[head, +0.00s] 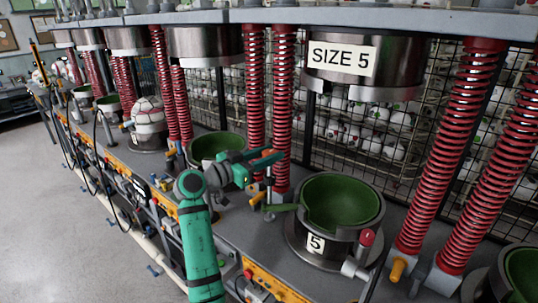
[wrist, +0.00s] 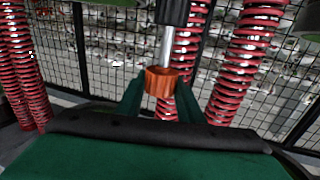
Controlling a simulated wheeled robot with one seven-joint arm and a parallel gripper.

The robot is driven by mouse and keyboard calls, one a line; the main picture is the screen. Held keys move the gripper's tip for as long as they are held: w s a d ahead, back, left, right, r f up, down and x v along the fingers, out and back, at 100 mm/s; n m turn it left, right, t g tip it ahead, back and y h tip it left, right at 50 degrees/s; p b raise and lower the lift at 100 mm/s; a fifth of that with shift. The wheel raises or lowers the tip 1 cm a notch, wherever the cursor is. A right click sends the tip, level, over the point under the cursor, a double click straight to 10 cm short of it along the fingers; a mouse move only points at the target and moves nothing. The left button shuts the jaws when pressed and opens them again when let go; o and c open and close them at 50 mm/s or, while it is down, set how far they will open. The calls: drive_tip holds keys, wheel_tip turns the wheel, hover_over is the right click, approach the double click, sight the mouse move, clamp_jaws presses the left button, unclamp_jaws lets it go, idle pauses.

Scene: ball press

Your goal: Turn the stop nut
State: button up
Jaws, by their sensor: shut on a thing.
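The stop nut (wrist: 160,80) is an orange-red collar on an upright bright metal rod (wrist: 166,45), which enters a black sleeve above it in the wrist view. My gripper (wrist: 159,90) is shut on the nut, with one green finger on each side of it. In the head view my green arm reaches up from the bottom, and my gripper (head: 262,162) is at the slim post between the two green cups. An orange part shows there between the green jaw parts. The fingers hide some of the nut's sides.
The size 5 cup (head: 340,203) stands close to the right of my gripper, with another green cup (head: 215,146) behind it to the left. Red springs (head: 283,105) rise just behind. The "SIZE 5" press head (head: 362,75) hangs above. A wire mesh fence with many balls stands behind.

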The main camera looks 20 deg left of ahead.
drive_tip(key=o, duration=1.1)
drive_tip(key=shift+c, duration=0.2)
drive_tip(key=v, duration=1)
drive_tip(key=shift+s+a, duration=0.2)
drive_tip(key=shift+s, duration=0.15)
drive_tip(key=shift+w+f, duration=0.1)
